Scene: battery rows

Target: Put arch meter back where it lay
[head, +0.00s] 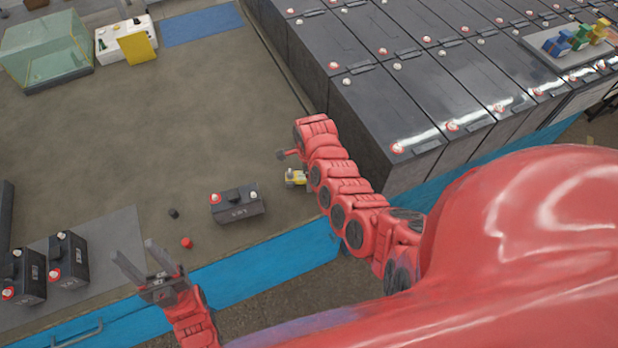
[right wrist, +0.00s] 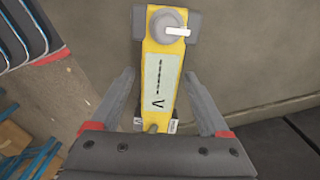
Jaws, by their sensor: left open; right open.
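The arch meter, a yellow device with a grey knob, a pale display and grey end pieces, shows in the right wrist view (right wrist: 162,75). In the head view its yellow body (head: 296,177) is partly seen on the table beside my right arm, close to the battery row. My right gripper (right wrist: 165,95) is open, with its fingers on either side of the meter's lower part, apart from it as far as I can see. In the head view my right gripper is mostly hidden by its arm. My left gripper (head: 137,253) is open and empty above the table's front edge.
A single battery (head: 238,206) stands left of the meter. A black cap (head: 173,213) and a red cap (head: 187,243) lie near it. Two batteries (head: 69,258) stand on a grey mat (head: 118,232). Battery rows (head: 365,105) block the right. The table's middle is clear.

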